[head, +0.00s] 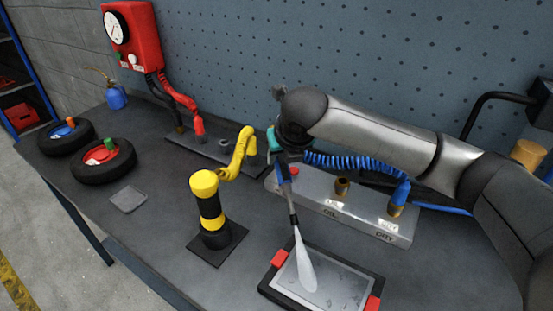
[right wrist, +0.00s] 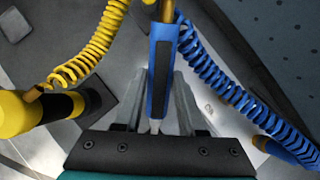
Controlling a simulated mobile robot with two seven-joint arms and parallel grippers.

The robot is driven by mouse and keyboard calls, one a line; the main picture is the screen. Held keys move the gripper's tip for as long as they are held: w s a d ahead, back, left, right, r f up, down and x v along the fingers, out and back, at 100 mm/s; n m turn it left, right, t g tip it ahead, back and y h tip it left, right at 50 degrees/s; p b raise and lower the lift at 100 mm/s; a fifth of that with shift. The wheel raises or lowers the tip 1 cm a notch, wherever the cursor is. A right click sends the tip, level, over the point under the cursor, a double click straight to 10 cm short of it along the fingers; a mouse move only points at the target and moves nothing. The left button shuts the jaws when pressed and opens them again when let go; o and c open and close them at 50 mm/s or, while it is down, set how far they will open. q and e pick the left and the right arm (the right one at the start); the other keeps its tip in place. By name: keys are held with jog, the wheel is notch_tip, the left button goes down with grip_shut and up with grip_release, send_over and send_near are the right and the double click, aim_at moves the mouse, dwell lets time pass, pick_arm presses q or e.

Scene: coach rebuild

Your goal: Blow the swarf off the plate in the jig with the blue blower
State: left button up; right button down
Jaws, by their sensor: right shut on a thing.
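The blue blower (right wrist: 160,75) is between the fingers of my right gripper (head: 285,168), which is shut on it. In the head view its dark nozzle (head: 293,207) points down at the plate (head: 330,283). A pale, cone-shaped jet (head: 306,268) spreads from the nozzle tip onto the plate's left part. The plate lies in a dark jig (head: 268,290) with red clamps (head: 279,258). Small dark specks that look like swarf show on the plate, mostly right of the jet. A blue coiled hose (head: 350,163) runs from the blower to the grey block. My left gripper is not in view.
The grey block (head: 345,208), marked OIL and DRY, lies behind the jig. Two tyres (head: 103,161), a small grey pad (head: 128,199) and a red gauge box (head: 133,38) are farther left.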

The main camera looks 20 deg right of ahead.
jog(key=shift+d+r, duration=0.1)
jog(key=shift+d, duration=0.25)
dwell(1.1)
dwell(0.4)
jog(key=c, duration=1.1)
grip_release()
grip_shut()
dwell(0.7)
